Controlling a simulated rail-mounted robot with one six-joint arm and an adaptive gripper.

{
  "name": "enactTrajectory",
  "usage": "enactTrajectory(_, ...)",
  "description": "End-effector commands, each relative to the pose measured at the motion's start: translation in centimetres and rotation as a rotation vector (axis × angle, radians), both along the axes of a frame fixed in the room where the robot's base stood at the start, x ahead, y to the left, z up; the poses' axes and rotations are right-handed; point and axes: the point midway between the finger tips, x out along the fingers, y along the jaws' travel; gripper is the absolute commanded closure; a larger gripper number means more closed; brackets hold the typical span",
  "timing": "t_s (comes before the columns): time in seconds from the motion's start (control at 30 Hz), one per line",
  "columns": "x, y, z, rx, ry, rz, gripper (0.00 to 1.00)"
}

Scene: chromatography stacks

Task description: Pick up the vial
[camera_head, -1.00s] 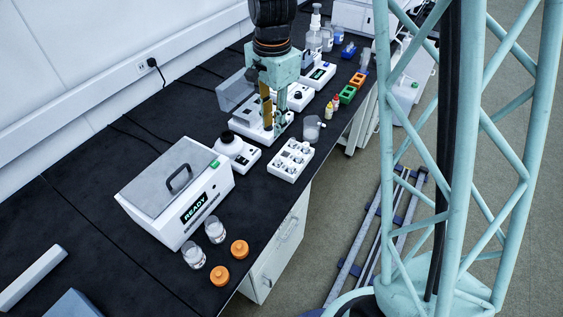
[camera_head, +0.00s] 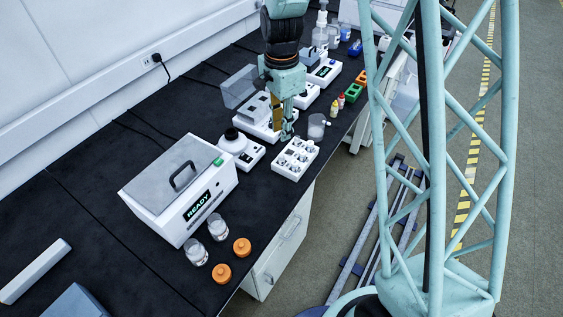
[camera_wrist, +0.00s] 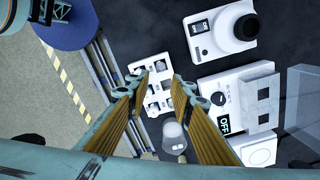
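My gripper (camera_head: 287,132) hangs above the bench just behind the white rack (camera_head: 283,171), with its fingertips near the rack's far edge. The wrist view shows my gripper (camera_wrist: 163,80) open, with two ribbed fingers apart and nothing between them. The rack (camera_wrist: 150,111) shows between and beyond the fingers there, partly covered by the left one. It holds several small clear and grey pieces that look like vials. They are too small for me to tell which is the task's vial.
A clear beaker (camera_head: 316,128) stands right of the rack, close to my gripper in the wrist view (camera_wrist: 174,138). A white device (camera_head: 240,150) with a black knob stands left of the rack. A READY box (camera_head: 180,190), two glass jars and two orange caps are nearer.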

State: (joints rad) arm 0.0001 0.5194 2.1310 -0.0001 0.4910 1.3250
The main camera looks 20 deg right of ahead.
Motion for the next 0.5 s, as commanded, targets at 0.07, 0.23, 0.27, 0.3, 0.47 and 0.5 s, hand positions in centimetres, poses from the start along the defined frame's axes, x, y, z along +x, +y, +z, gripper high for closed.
enactTrajectory(0.07,0.0,0.0,-0.4,0.0,0.001,0.0,0.79)
enactTrajectory(0.23,0.0,0.0,-1.8,0.0,0.002,0.0,0.79)
enactTrajectory(0.27,0.0,0.0,-2.1,0.0,0.002,0.0,0.79)
enactTrajectory(0.3,0.0,0.0,-2.6,0.0,0.002,0.0,0.79)
enactTrajectory(0.47,-0.1,0.0,-4.6,0.0,0.003,0.0,0.79)
enactTrajectory(0.5,-0.1,0.0,-5.0,0.0,0.003,0.0,0.79)
